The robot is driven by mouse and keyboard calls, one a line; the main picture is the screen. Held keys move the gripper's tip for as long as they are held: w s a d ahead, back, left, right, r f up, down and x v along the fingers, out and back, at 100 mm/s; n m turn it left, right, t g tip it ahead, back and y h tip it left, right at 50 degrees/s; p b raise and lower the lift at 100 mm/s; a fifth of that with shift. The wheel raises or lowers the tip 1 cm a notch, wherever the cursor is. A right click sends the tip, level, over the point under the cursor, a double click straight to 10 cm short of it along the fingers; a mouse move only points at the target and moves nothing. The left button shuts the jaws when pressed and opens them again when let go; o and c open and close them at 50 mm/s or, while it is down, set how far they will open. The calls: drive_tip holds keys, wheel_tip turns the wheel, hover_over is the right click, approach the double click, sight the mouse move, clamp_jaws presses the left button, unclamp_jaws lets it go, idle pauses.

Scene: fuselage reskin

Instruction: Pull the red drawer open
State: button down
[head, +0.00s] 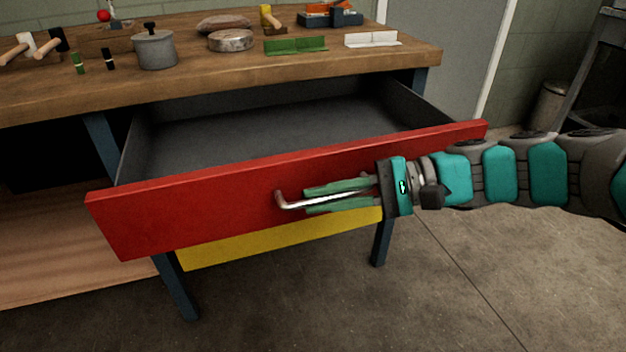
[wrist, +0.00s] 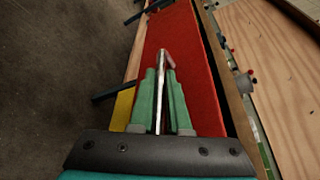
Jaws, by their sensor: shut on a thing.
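The red drawer (head: 200,205) is pulled well out from under the workbench in the head view, and its grey inside (head: 235,130) looks empty. Its red front also shows in the wrist view (wrist: 200,95). A metal bar handle (head: 293,203) runs along the front. My gripper (head: 305,200) reaches in from the right with its green fingers on either side of the handle, shut on it. In the wrist view the handle (wrist: 161,75) lies between the fingers of my gripper (wrist: 161,80). The fingers hide part of the handle.
A yellow drawer front (head: 280,238) sits below the red one. The wooden benchtop (head: 200,78) holds a grey pot (head: 155,48), a green bracket (head: 295,45), a white bracket (head: 371,39), mallets and other tools. Blue bench legs (head: 178,287) stand below. The floor in front (head: 450,290) is clear.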

drive_tip(key=shift+s+d, duration=0.2)
drive_tip(key=shift+s, duration=0.45)
drive_tip(key=shift+s+d, duration=0.15)
drive_tip(key=shift+s, duration=0.45)
drive_tip(key=c, duration=0.9)
unclamp_jaws()
drive_tip(key=v, duration=0.8)
